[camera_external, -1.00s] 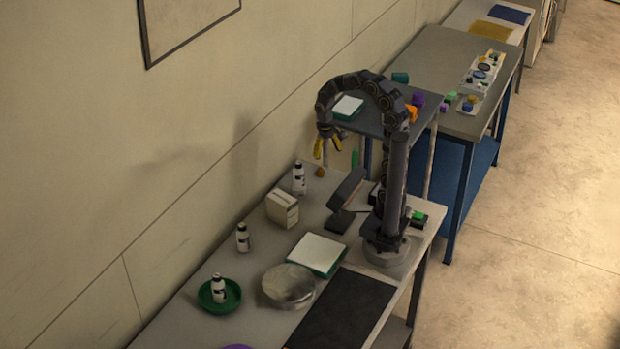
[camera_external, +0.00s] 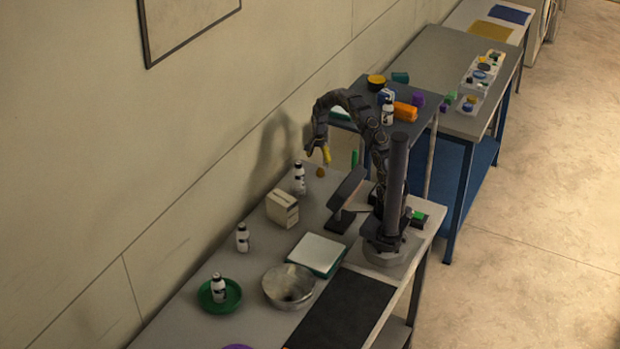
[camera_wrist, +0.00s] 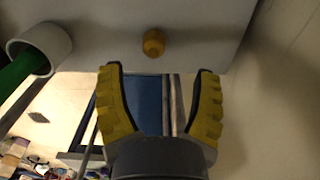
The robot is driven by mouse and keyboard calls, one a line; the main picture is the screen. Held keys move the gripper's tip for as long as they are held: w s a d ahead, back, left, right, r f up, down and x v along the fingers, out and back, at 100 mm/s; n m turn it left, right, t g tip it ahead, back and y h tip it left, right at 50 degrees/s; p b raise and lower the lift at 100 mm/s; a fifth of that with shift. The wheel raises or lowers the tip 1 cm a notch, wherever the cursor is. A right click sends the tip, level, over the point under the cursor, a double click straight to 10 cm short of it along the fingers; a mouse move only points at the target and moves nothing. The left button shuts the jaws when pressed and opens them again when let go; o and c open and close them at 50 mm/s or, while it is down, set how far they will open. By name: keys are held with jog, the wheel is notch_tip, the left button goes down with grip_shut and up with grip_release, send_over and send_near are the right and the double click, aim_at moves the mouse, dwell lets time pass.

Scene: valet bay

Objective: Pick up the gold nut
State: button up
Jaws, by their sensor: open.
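The gold nut (camera_external: 320,172) is a small orange-gold piece near the back corner of the near table, right of a white bottle. In the wrist view the gold nut (camera_wrist: 154,42) lies on the grey tabletop, ahead of the fingertips and roughly midway between them. My gripper (camera_external: 318,155) has yellow ribbed fingers and hangs just above the nut in the outside view. In the wrist view my gripper (camera_wrist: 158,70) is open and empty, with the fingers spread wide and apart from the nut.
A white bottle (camera_external: 299,180) stands close left of the nut, with a white box (camera_external: 282,208) nearer. In the wrist view a white cup-like end with a green part (camera_wrist: 38,45) is at upper left. The table edge and wall are close by.

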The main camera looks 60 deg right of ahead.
aim_at(320, 171)
jog(key=f, duration=0.7)
jog(key=shift+s, duration=0.4)
grip_shut()
